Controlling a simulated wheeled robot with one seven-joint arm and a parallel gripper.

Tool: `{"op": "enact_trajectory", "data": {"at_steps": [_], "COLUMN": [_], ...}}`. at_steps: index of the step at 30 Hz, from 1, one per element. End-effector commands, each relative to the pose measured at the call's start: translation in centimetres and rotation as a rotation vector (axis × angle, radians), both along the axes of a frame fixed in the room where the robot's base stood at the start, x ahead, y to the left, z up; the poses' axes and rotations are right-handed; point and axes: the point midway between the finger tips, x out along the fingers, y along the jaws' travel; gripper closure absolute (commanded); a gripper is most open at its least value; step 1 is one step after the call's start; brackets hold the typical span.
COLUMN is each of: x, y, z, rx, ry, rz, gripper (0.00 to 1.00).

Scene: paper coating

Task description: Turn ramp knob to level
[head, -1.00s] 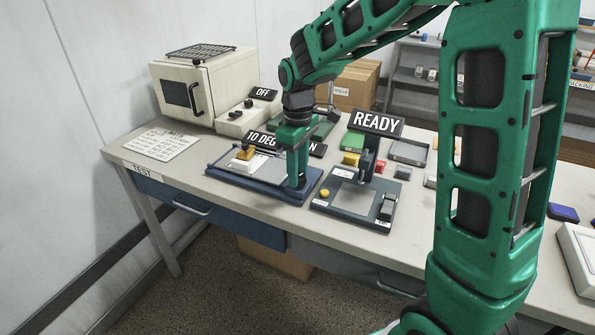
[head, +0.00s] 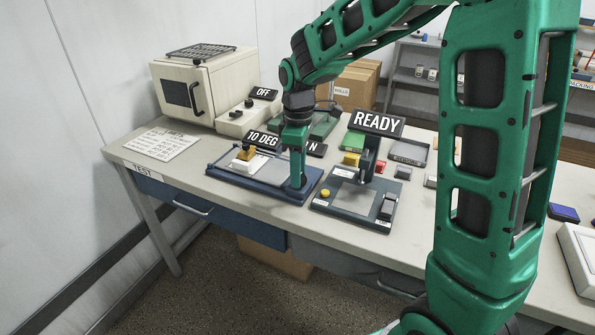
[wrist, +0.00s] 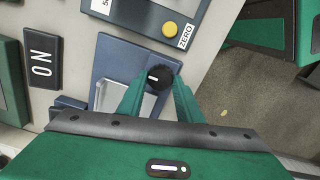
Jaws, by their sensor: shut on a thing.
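The ramp knob (wrist: 159,76) is black and round with a white mark, at the right end of the blue coating device, seen in the wrist view. My gripper (wrist: 160,85) has its two green fingers on either side of the knob and is shut on it. In the head view my gripper (head: 297,183) points straight down at the right end of the blue device (head: 225,176) and hides the knob.
To the right stands a scale-like device (head: 340,207) with a yellow button and a "READY" sign (head: 377,123). An oven (head: 184,88) and an "OFF" control box (head: 238,118) stand at back left. A paper sheet (head: 161,144) lies at the table's left.

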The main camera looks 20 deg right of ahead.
Motion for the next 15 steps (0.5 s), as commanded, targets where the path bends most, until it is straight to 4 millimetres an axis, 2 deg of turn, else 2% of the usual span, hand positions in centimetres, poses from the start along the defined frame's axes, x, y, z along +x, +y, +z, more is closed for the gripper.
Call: {"op": "enact_trajectory", "data": {"at_steps": [1,2,3,15], "x": [0.23,0.23,0.22,0.11], "y": [-0.25,-0.25,-0.26,-0.11], "z": [0.14,0.14,0.13,0.56], "rx": [-0.002,-0.002,-0.002,-0.001], "ry": [-0.006,-0.006,-0.006,-0.003], "rz": [-0.006,-0.006,-0.006,-0.003], "gripper": [0.90,0.61,0.51,0.49]}}
